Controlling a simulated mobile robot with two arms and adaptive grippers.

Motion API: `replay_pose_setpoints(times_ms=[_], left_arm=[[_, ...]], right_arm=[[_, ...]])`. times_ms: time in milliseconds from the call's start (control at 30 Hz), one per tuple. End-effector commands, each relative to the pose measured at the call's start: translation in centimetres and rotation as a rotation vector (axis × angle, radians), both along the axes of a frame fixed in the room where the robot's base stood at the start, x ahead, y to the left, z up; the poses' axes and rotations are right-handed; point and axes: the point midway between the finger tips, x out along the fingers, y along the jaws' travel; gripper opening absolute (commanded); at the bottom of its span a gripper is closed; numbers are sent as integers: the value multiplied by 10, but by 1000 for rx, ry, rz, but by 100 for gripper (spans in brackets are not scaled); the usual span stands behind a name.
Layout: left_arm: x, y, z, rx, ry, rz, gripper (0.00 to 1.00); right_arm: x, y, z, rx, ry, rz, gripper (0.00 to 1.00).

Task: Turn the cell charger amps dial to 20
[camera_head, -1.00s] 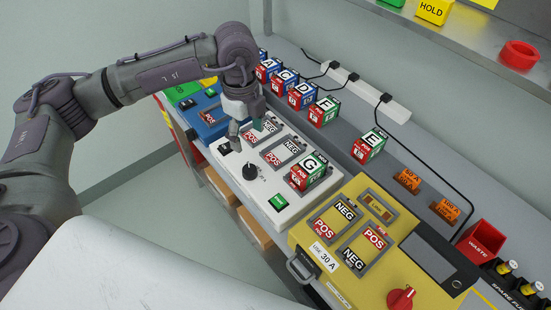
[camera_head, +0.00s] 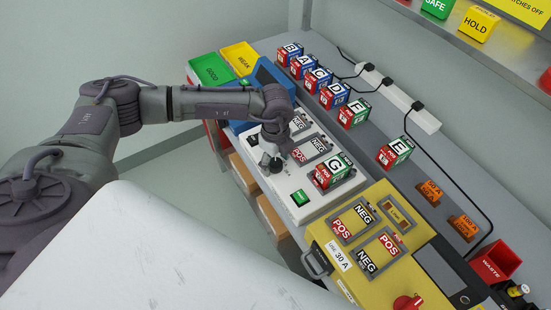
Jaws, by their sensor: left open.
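The white cell charger (camera_head: 292,205) stands on the bench in the head view, with POS/NEG cell slots and a green button (camera_head: 300,197). A block marked G (camera_head: 334,171) sits in its front right slot. The dark amps dial (camera_head: 276,165) is on the charger's left part, mostly hidden by my gripper. Its pointer and scale cannot be read. My left gripper (camera_head: 271,157) is open and points down right at the dial. I cannot tell whether the fingers touch it. My right gripper is not in view.
A yellow tester (camera_head: 325,235) with a red knob (camera_head: 408,302) stands at the right of the charger. Several lettered blocks (camera_head: 330,95) line the bench behind, with a power strip (camera_head: 400,98). Green (camera_head: 210,69) and yellow (camera_head: 240,57) trays lie at the far left.

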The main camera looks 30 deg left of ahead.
Motion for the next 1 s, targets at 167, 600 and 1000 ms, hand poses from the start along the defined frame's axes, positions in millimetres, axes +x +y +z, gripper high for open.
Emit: replay_pose_setpoints(times_ms=[167,600,1000], left_arm=[[0,0,-1,0,0,0,67],[0,0,0,0,0,0,7],[0,0,-2,0,0,-95,7]], right_arm=[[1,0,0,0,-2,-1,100],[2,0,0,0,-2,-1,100],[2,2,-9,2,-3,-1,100]])
